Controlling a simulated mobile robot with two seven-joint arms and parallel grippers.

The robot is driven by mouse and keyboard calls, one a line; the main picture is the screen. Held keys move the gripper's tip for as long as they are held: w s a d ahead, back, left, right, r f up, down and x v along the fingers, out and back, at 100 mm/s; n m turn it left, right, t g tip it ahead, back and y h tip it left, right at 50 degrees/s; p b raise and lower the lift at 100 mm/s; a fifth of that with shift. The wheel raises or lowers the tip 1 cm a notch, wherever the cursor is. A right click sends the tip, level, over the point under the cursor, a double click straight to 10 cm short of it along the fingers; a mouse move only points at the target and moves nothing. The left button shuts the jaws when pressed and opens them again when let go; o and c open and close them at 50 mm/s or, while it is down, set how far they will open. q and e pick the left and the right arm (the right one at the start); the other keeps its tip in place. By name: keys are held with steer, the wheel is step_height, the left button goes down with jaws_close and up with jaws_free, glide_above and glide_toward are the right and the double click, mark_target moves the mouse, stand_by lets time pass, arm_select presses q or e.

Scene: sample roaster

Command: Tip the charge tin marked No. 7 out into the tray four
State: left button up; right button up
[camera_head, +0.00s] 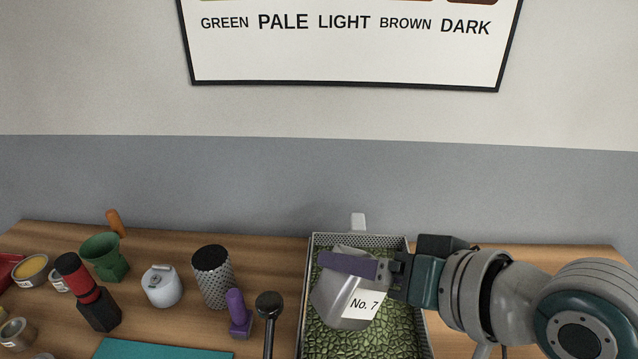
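The charge tin marked No. 7 (342,308) is a grey metal tin with a white label. It is held tilted above the tray oven (322,240), a rectangular metal tray with perforated walls. Green beans (375,342) cover the tray's visible floor. The tin's mouth is turned away from me, so I cannot see what is inside. My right gripper (347,266) comes in from the right and is shut on the tin, with a purple finger along its upper side. My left gripper is not in view.
Left of the tray on the wooden table stand a purple-handled tool (238,312), a dark round-headed tool (268,305), a perforated cylinder (213,278), a white canister (161,287), a green cup (103,257) and a red-and-black grinder (88,292). A teal mat (160,350) lies in front.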

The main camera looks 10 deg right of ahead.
steer(key=shift+s+a+r+n+t+h, duration=0.1)
steer(key=shift+a+r+n+t+h, duration=0.1)
steer(key=shift+n+t+h, duration=0.1)
steer(key=shift+f+n+h, duration=0.1)
steer(key=shift+n+h, duration=0.2)
steer(key=shift+f+n+t+h, duration=0.2)
steer(key=shift+n+t+h, duration=0.1)
steer(key=shift+n+t, duration=0.15)
steer(key=shift+d+f+n+t+h+b, duration=0.1)
steer(key=shift+f+n+t+h+b, duration=0.25)
steer(key=shift+n+t+h+b, duration=0.45)
steer(key=shift+r+n, duration=0.15)
steer(key=shift+n, duration=0.1)
